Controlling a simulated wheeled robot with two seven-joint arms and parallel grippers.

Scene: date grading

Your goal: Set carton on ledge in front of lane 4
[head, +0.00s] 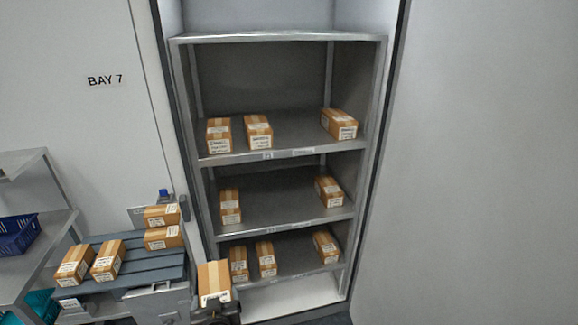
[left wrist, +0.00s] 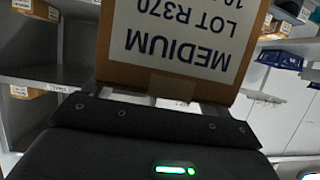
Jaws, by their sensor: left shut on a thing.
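My left gripper (head: 216,308) is at the bottom of the head view, shut on a brown carton (head: 214,280) with a white label. In the left wrist view the held carton (left wrist: 175,45) fills the top middle; its label reads MEDIUM, LOT R370, upside down. The carton is in front of the lower left of a grey shelf rack (head: 270,150), apart from it. The rack's shelves bear several cartons, with pale label strips on their front edges (head: 290,153). The lane numbers are too small to read. My right gripper is not in view.
A grey slatted stand (head: 140,261) at the lower left bears several cartons (head: 108,260). A blue basket (head: 17,234) sits on a side table (head: 45,262) at far left. Each rack shelf has a bare middle. A plain wall (head: 480,160) fills the right.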

